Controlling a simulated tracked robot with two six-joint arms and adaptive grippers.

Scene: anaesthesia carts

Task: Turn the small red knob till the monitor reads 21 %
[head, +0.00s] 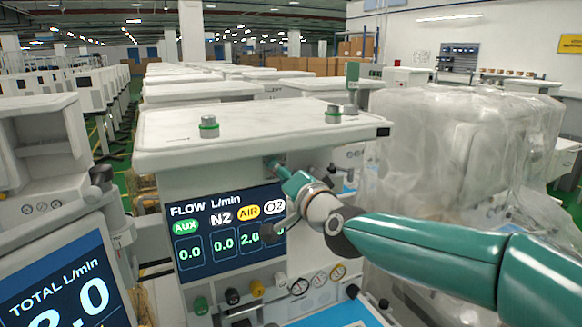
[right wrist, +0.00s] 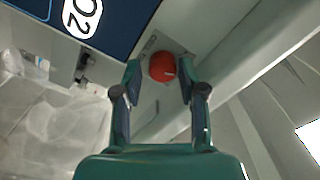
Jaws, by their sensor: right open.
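The small red knob (right wrist: 161,67) sits on a pale panel beside the O2 label in the right wrist view; a small light mark shows on it. My right gripper (right wrist: 160,74) is open, with one finger on each side of the knob; I cannot tell whether they touch it. In the head view my right gripper (head: 274,164) reaches the cart front at the flow monitor's upper right, and the knob is hidden there. The flow monitor (head: 218,268) shows AUX 0.0, N2 0.0 and AIR 2.0; the O2 value is mostly covered. No percent reading is visible. My left gripper is out of view.
A second monitor (head: 62,286), labelled TOTAL L/min, stands at the lower left, its number partly cut off. The cart's white top (head: 270,125) overhangs the panel. Several small knobs and gauges line its lower front. A plastic-wrapped cart (head: 455,165) stands at right.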

